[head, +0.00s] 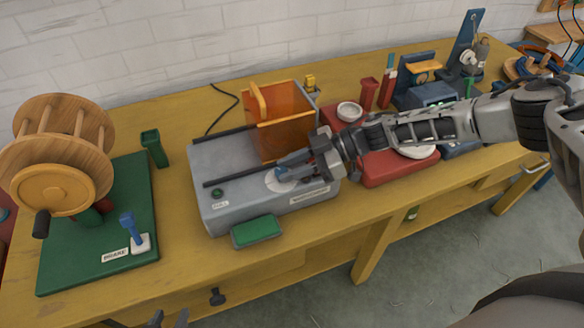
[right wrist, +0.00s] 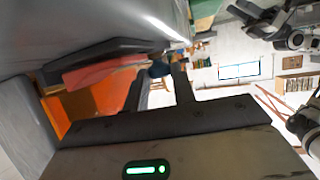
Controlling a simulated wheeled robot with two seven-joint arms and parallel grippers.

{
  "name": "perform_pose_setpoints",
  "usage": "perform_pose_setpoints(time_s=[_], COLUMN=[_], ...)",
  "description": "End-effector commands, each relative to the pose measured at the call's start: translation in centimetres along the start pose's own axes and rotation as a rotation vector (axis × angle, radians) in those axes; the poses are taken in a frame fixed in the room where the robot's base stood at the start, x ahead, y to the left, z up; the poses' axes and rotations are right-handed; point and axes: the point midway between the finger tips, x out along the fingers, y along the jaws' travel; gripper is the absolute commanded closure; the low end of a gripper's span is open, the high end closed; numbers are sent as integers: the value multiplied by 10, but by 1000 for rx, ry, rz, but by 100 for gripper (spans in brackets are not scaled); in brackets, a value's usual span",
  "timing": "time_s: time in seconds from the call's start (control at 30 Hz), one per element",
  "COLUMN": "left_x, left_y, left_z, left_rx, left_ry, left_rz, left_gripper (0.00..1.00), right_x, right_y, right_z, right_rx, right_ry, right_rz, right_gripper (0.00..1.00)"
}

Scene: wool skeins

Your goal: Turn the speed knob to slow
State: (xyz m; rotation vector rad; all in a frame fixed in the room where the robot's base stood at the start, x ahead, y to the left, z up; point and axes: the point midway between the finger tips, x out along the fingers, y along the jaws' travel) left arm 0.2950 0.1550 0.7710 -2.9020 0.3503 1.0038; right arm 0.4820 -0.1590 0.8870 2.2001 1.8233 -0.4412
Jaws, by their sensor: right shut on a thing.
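The grey machine (head: 235,180) stands on the yellow bench, with a pale round dial plate (head: 281,182) on its top near the front right. My right gripper (head: 284,173) reaches in from the right and is shut at this dial, on the speed knob. The gripper hides most of the knob; a dark blue piece of it (right wrist: 160,69) shows between the fingers in the right wrist view. Where the knob points cannot be read. My left gripper (head: 169,319) shows only as two dark fingertips, apart and empty, at the bottom edge.
An orange clear guard (head: 283,125) stands on the machine behind the knob. A green pad (head: 257,231) sits at its front. A wooden winder (head: 62,150) on a green base with a blue brake lever (head: 130,228) stands left. A red unit (head: 385,170) lies under my right arm.

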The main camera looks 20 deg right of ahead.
Motion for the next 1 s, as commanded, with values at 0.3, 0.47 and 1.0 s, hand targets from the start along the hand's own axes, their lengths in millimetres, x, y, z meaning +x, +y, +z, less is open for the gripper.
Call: perform_pose_setpoints(time_s=[0.3,0.47,1.0], left_x=[1,1,0], left_y=[0,0,0], left_z=[0,0,0], left_rx=[0,1,2], left_ry=[2,2,3], left_rz=[2,2,2], left_gripper=[64,64,64], right_x=[1,1,1], right_y=[2,2,1], right_z=[-2,-2,-1], right_rx=[-25,-26,-24], right_ry=[3,4,3], right_rz=[-51,-54,-54], right_gripper=[97,97,54])
